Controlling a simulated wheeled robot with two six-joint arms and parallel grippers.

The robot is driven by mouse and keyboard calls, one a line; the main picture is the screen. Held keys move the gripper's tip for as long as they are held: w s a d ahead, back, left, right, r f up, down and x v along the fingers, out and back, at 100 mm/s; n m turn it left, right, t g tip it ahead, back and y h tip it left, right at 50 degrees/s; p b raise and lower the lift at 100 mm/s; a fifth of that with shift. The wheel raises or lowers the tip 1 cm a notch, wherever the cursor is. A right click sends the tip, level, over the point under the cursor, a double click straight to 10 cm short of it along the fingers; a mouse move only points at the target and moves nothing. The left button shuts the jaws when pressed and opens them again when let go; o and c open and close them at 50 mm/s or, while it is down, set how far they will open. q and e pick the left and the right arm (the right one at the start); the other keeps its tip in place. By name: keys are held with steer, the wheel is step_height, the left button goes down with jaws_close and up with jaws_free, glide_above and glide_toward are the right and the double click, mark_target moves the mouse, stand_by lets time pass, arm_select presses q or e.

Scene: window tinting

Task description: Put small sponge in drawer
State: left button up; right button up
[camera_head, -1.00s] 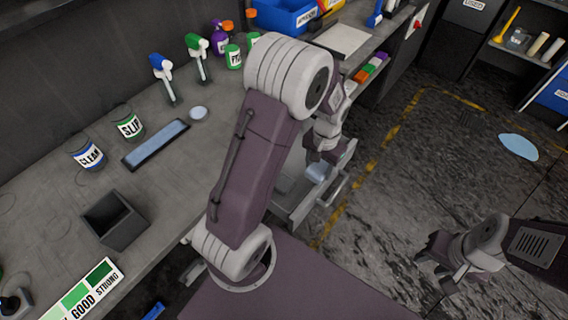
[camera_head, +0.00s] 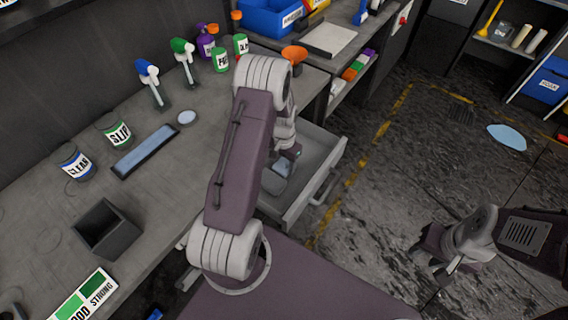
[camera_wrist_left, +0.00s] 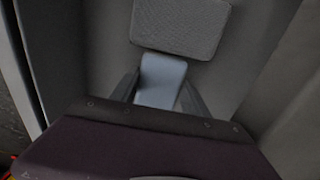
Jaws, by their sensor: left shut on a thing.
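The small sponge (camera_wrist_left: 162,80) is a light blue block between the fingers of my left gripper (camera_wrist_left: 160,92) in the left wrist view. My left gripper is shut on it. In the head view, the open drawer (camera_head: 322,160) is pulled out from under the bench, and my left gripper (camera_head: 282,174) is inside or just over it with the sponge (camera_head: 281,167). I cannot tell whether the sponge touches the drawer floor. My left arm hides part of the drawer. My right gripper (camera_head: 440,262) is over the floor at the right; its jaws are unclear.
A grey textured block (camera_wrist_left: 180,25) lies in the drawer just ahead of the sponge. The bench top (camera_head: 165,190) holds jars, spray bottles, a black box (camera_head: 106,230) and a long tray (camera_head: 146,151). A light blue patch (camera_head: 506,137) lies on the floor.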

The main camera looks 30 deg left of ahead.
mark_target(284, 164)
arm_select(q)
steer(key=shift+d+f, duration=0.1)
steer(key=shift+f, duration=0.1)
steer(key=o, duration=1.2)
step_height(284, 164, up, 12)
steer(key=r, duration=0.1)
steer(key=shift+n+t, duration=0.6)
steer(key=s+d+r, duration=0.1)
steer(key=s+d, duration=0.2)
steer(key=s, duration=0.1)
steer(key=s+d+r, duration=0.1)
steer(key=s+d, duration=0.3)
steer(key=s, duration=0.1)
steer(key=s+d+r, duration=0.1)
steer(key=s+d, duration=0.3)
steer(key=s, duration=0.1)
steer(key=shift+s+d+r, duration=0.1)
steer(key=shift+d+r, duration=0.05)
